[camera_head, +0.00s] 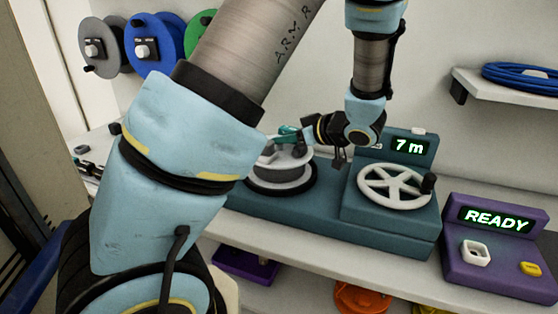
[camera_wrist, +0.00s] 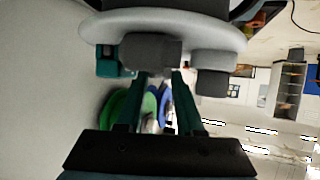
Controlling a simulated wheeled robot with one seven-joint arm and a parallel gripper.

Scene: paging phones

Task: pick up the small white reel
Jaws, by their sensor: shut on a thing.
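The small white reel (camera_head: 279,176) is a pale disc-shaped spool at the left end of the teal winding machine (camera_head: 300,222), over a dark round turntable. Whether it touches the turntable I cannot tell. My gripper (camera_head: 288,138) reaches in from the right with teal fingers at the reel's top. In the wrist view, the reel's pale rim (camera_wrist: 225,35) fills the top, with grey blocks on its face. My gripper (camera_wrist: 160,74) is shut on the reel's grey block (camera_wrist: 150,52); the exact contact is partly hidden.
A display reading 7 m (camera_head: 409,146) and a white handwheel (camera_head: 395,187) stand right of the reel. A purple box (camera_head: 498,240) reads READY. Grey, blue (camera_head: 153,45) and green reels hang on the back wall. A shelf (camera_head: 500,92) holds a blue coil.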

